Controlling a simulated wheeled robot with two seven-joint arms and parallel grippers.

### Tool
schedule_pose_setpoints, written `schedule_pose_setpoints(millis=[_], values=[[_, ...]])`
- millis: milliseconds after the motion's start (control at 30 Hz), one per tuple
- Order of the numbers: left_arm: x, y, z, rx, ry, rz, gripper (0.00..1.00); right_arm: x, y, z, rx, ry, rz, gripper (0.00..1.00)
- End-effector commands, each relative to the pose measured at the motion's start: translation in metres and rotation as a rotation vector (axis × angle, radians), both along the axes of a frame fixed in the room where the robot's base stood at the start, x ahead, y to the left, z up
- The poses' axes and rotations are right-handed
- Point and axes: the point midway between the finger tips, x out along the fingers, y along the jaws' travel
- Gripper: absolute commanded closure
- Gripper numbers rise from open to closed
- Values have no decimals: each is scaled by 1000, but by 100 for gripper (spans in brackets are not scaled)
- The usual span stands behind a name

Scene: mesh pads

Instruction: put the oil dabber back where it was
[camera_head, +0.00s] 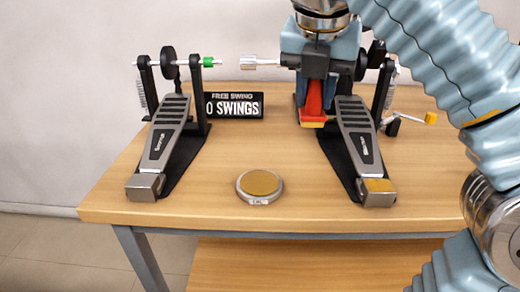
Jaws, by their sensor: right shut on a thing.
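My right gripper (314,82) comes down from the top and is shut on the oil dabber (314,104). The dabber is red with an orange-yellow lower end and points down. It is held beside the upper left side of the right pedal (357,130), and I cannot tell whether it touches anything. A round tin with a tan pad (260,183) and a small label sits at the table's front middle. My left gripper is not in view.
The left pedal (168,132) stands on the wooden table (230,215). A green-collared rod stub (207,62) and a silver rod (260,63) face each other across a gap. A black sign (234,105) reads "0 SWINGS". A yellow-ended lever (430,118) sticks out right. The table between the pedals is clear around the tin.

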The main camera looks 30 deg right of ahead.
Motion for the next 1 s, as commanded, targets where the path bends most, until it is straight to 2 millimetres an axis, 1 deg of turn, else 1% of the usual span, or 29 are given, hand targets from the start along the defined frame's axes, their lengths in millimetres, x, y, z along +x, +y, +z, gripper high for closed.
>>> schedule_pose_setpoints(millis=[67,133,300,367,400,500,600,733,867,900,1000], values=[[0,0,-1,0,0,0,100,7,-2,-4,-8,10,-13,100],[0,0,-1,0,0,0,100,22,-1,-12,-10,13,-14,100],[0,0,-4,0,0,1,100,70,6,-33,-9,11,-13,100],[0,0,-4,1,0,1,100,87,9,-40,-8,11,-11,100],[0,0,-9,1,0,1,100,93,9,-51,-9,12,-12,100],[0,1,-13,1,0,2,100,107,11,-67,-7,8,-12,100],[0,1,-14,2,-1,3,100,115,13,-76,-8,7,-11,100],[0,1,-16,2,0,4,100,122,13,-84,-7,8,-11,100],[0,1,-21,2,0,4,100,137,15,-104,-8,10,-11,100],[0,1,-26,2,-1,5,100,135,15,-114,-7,9,-11,100],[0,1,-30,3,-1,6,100,134,15,-126,-6,8,-11,100]])
